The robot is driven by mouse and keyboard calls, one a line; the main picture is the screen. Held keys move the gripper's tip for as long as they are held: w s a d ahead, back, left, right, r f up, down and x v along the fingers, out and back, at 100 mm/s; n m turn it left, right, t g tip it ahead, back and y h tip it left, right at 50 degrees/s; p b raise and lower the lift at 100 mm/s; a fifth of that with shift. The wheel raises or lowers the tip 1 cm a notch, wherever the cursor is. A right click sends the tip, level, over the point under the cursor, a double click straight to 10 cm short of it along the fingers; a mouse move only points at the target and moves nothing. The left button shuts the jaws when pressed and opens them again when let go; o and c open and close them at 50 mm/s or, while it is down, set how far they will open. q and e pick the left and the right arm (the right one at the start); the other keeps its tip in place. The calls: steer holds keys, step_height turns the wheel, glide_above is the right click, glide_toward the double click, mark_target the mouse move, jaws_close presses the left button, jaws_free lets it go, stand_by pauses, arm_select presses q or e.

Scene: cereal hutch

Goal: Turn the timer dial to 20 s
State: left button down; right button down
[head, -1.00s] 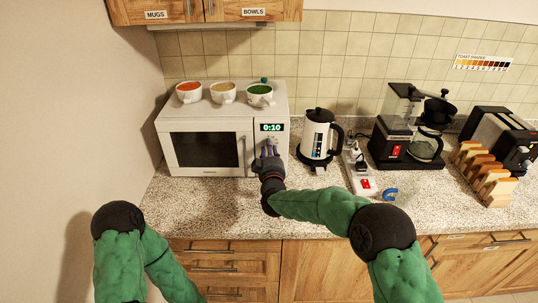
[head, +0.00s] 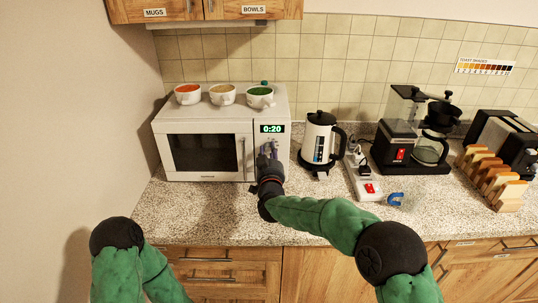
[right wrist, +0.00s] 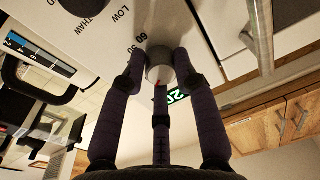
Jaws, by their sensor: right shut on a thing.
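The white microwave (head: 203,124) stands at the left of the counter, and its display (head: 272,128) reads 0:20. In the right wrist view, the round grey timer dial (right wrist: 159,58) has a small red mark and printed markings beside it. My right gripper (head: 267,150) is at the microwave's control panel and hides the dial in the head view. In the right wrist view, the three fingers of my right gripper (right wrist: 160,72) are closed around the dial. Of my left arm only links show at lower left; its gripper is out of view.
Three bowls, one a green-filled bowl (head: 260,97), stand on the microwave. The microwave's door handle (head: 244,158) is left of my gripper. A kettle (head: 320,140), a power strip (head: 362,178) and a coffee maker (head: 412,145) stand to the right. The counter front is clear.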

steer(key=shift+s+a+f, duration=0.1)
steer(key=shift+f, duration=0.45)
steer(key=c, duration=1.1)
jaws_free()
steer(key=shift+c, duration=0.2)
steer(key=shift+o, duration=1)
steer(key=shift+r, duration=0.35)
steer(key=s, duration=1.2)
steer(key=shift+d+f, duration=0.3)
steer(key=shift+f, duration=0.15)
steer(key=shift+f, duration=0.1)
